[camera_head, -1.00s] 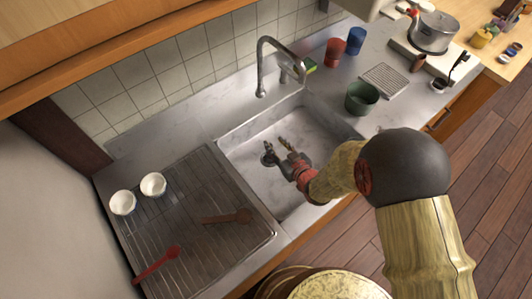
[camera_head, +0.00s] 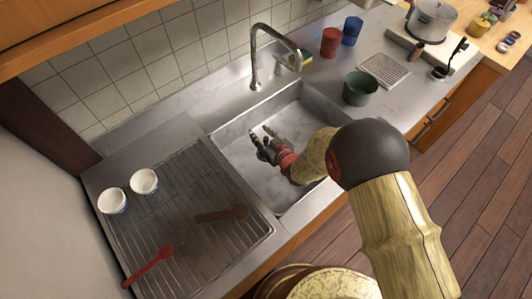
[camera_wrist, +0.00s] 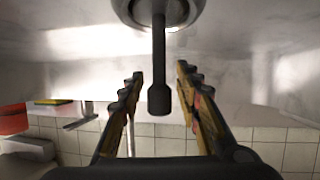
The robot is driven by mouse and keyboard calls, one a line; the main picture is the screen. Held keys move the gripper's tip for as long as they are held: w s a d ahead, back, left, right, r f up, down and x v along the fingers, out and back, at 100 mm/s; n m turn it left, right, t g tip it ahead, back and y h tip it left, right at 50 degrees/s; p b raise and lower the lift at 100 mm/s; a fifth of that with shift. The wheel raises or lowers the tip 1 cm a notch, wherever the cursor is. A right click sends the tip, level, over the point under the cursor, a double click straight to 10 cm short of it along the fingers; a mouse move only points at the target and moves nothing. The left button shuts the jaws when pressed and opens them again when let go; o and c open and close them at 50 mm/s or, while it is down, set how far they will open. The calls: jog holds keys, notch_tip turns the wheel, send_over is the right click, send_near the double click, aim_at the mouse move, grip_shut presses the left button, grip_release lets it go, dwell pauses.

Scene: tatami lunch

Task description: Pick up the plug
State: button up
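The plug (camera_wrist: 158,62) is a dark upright stem with a thicker knob at its end. In the wrist view it stands out of a round metal drain ring (camera_wrist: 188,12). My gripper (camera_wrist: 160,72) is open, with one finger on each side of the stem and a visible gap on both sides. The head view shows my gripper (camera_head: 260,133) inside the sink basin (camera_head: 234,156). There the plug and drain cannot be made out behind the gripper.
The faucet (camera_head: 255,65) rises at the basin's back edge. A ridged drainboard (camera_head: 185,215) with two white cups (camera_head: 144,181) and two spoons lies to the left. A green bowl (camera_head: 360,90) stands on the counter to the right. Basin walls surround my gripper.

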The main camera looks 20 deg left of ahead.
jog(key=c, duration=0.3)
grip_shut()
jog(key=shift+r, duration=0.1)
dwell(0.7)
